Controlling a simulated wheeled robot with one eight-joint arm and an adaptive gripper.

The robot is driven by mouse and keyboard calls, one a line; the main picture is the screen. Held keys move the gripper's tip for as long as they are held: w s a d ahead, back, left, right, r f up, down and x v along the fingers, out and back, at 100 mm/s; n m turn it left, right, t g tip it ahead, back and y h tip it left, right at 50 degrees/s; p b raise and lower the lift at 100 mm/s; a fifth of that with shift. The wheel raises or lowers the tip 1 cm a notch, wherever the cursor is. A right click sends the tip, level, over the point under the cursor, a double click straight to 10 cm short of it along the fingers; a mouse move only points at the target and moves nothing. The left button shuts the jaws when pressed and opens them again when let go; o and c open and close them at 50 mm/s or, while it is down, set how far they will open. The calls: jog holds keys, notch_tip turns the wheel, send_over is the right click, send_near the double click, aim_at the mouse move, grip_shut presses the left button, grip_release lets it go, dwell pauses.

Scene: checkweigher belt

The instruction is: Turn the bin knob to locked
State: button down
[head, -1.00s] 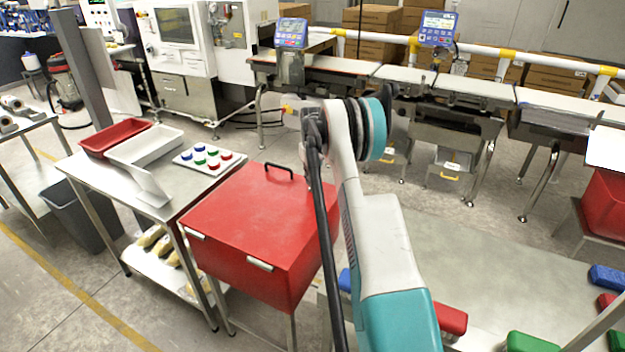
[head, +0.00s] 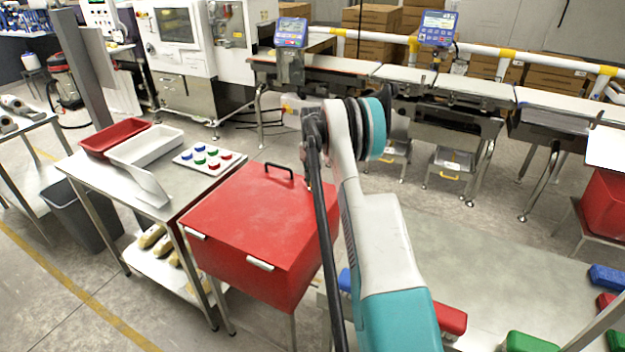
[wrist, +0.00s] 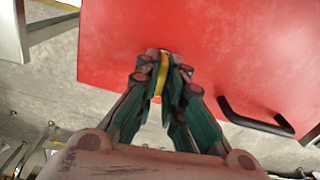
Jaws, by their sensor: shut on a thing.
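The red bin (head: 262,225) stands closed on a stand in the middle of the head view, with a black handle (head: 279,168) on its lid. In the wrist view, the red bin (wrist: 215,50) fills the top and the handle (wrist: 255,118) shows at right. The knob (wrist: 160,72) shows as a yellow piece at the bin's edge. My gripper (wrist: 163,75) is shut on it, a finger on each side. The fingers hide much of the knob, and I cannot tell its marked position. In the head view my arm hides the knob and gripper.
A steel table (head: 182,190) left of the bin holds a red tray (head: 113,137), a white tray (head: 145,146) and a board of coloured knobs (head: 206,157). Checkweigher belts (head: 455,88) run along the back. A steel table (head: 530,255) with coloured blocks is at right.

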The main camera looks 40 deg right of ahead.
jog(key=shift+m, duration=0.7)
jog(key=c, duration=1.7)
grip_release()
notch_tip(320, 180, up, 12)
